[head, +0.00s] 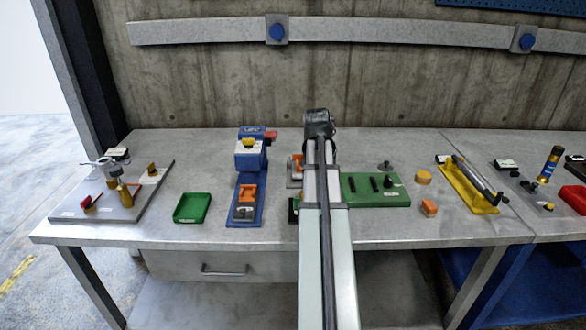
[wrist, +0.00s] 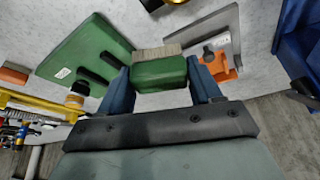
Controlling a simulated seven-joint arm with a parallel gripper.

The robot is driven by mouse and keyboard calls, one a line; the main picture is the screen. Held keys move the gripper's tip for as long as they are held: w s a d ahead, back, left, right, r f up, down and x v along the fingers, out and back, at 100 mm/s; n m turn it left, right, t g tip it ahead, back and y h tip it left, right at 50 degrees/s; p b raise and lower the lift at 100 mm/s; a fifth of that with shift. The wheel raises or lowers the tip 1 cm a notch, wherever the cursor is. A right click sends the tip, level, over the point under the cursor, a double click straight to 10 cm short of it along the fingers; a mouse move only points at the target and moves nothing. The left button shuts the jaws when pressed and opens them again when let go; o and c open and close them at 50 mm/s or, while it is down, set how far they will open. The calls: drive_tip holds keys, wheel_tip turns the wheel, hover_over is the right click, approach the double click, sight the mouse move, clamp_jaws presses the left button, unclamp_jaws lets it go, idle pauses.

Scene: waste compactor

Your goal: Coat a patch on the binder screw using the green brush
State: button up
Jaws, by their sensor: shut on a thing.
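My gripper (wrist: 163,84) has its two blue fingers shut on the green brush (wrist: 160,73) in the wrist view. The brush is a green block with pale bristles facing away from the gripper, above the grey bench. To its right in that view is a grey plate with an orange part (wrist: 222,66) and a dark piece on it; bristles and plate look apart. The orange part shows partly in the head view (head: 295,162), left of my arm. I cannot tell which piece is the binder screw. My arm hides the gripper in the head view.
A green board (head: 376,202) with dark slots lies right of my arm. A blue machine (head: 247,192) and an empty green tray (head: 192,208) stand to the left. A yellow stand (head: 470,195) is further right. The bench front is mostly clear.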

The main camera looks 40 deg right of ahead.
drive_tip(key=s+d+f+m+g, duration=0.1)
drive_tip(key=s+d+m, duration=0.2)
drive_tip(key=s+d, duration=0.9)
drive_tip(key=s+d+f+m+g, duration=0.1)
drive_tip(key=s+d+m, duration=0.1)
drive_tip(key=s+d, duration=0.95)
drive_tip(key=w+d+r+m+g, duration=0.1)
drive_tip(key=w+d+m, duration=0.1)
drive_tip(key=d, duration=1.1)
drive_tip(key=shift+d+r+m, duration=0.15)
drive_tip(key=shift+r+m, duration=0.05)
drive_tip(key=shift+m, duration=0.4)
drive_tip(key=shift+f, duration=0.1)
drive_tip(key=shift+f, duration=2.85)
drive_tip(key=shift+f, duration=0.5)
wheel_tip(320, 180, up, 7)
